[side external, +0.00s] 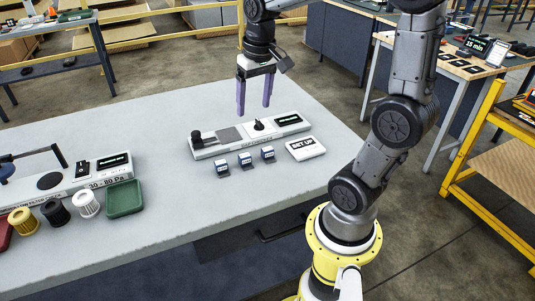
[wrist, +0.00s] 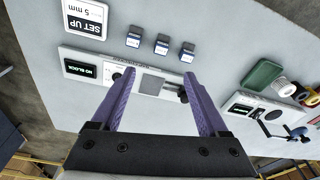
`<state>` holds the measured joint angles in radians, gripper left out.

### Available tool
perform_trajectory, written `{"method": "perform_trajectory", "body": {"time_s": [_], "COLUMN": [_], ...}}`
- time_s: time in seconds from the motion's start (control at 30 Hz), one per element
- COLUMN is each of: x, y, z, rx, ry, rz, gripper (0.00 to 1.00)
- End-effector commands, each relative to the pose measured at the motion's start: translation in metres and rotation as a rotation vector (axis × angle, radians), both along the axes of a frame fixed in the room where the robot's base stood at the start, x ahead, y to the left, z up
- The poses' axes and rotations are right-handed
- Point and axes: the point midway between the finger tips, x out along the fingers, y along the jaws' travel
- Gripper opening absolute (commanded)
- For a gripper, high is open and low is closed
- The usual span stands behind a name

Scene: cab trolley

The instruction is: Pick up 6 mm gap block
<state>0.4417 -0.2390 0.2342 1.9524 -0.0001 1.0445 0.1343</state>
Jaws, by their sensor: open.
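My gripper (side external: 253,109) has purple fingers, open and empty, above the white gauge behind the blocks. Its fingers also show in the wrist view (wrist: 160,74).
The long white gauge (side external: 218,149) has a knob, a grey plate and a display reading "NO BLOCK" (wrist: 81,69). A card (wrist: 85,18) reads "SET UP 5 mm". A green tray (side external: 125,198) and another device stand at left. Table in front of the blocks is clear.

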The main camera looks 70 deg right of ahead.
Motion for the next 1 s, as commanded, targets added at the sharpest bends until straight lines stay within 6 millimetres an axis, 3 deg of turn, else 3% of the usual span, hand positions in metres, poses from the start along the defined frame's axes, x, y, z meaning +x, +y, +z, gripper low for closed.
{"method": "perform_trajectory", "body": {"time_s": [0.03,0.1,0.23,0.43,0.8,1.0], "x": [0.002,0.001,-0.009,-0.013,-0.013,-0.013], "y": [-0.021,-0.043,-0.063,-0.068,-0.067,-0.067], "z": [-0.013,-0.027,-0.046,-0.063,-0.125,-0.138], "rx": [0.021,0.043,0.074,0.081,0.079,0.079], "ry": [0.041,0.079,0.124,0.133,0.131,0.130], "rz": [-0.062,-0.123,-0.192,-0.212,-0.209,-0.209], "gripper": [0.78,0.78,0.78,0.78,0.78,0.78]}}
